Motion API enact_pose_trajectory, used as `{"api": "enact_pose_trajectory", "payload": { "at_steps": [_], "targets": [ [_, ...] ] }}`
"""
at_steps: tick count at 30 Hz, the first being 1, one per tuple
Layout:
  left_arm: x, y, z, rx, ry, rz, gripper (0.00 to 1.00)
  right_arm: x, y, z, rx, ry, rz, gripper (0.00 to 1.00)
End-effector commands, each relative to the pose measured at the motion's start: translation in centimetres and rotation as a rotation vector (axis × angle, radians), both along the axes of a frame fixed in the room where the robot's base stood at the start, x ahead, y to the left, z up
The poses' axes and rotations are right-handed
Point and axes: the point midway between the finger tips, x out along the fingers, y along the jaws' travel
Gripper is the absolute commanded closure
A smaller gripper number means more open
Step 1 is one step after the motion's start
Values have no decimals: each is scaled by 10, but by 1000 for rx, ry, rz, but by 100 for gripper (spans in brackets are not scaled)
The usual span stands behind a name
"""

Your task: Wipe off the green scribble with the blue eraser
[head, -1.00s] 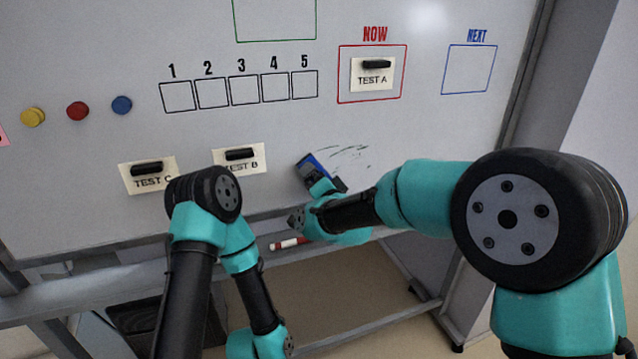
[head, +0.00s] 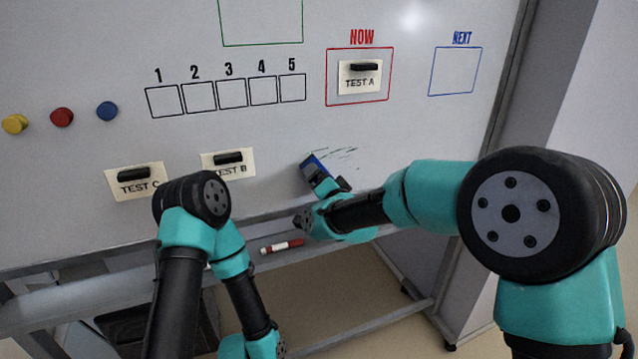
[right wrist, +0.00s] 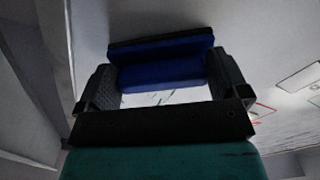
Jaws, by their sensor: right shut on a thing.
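The blue eraser (head: 313,165), with a dark face, is held against or close to the whiteboard by my right gripper (head: 325,182). In the right wrist view the eraser (right wrist: 160,70) spans the two black fingers of my right gripper (right wrist: 163,78). The green scribble (head: 345,152) shows as thin dark strokes just right of the eraser. Part of it may be hidden by the eraser and gripper. A few strokes (right wrist: 165,98) also show between the fingers in the right wrist view. My left arm bends downward, and its gripper is out of the picture.
Cards TEST C (head: 136,181) and TEST B (head: 229,163) are on the board left of the eraser. TEST A (head: 360,78) is in the red NOW box. A red-and-white marker (head: 282,246) lies on the tray ledge below. Round magnets are at far left.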

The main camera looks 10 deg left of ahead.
Motion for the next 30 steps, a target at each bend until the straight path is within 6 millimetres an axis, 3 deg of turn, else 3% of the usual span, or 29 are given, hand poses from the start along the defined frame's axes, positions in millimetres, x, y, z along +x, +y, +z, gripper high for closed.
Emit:
{"api": "enact_pose_trajectory", "payload": {
  "at_steps": [21, 30],
  "targets": [
    [0, 0, 0, 0, 0, 0, 57, 23, -26, 0, 0, -2, 0, 26],
    [0, 0, 0, 0, 0, 0, 57, 24, -27, 1, 1, -3, 0, 26]
  ]
}}
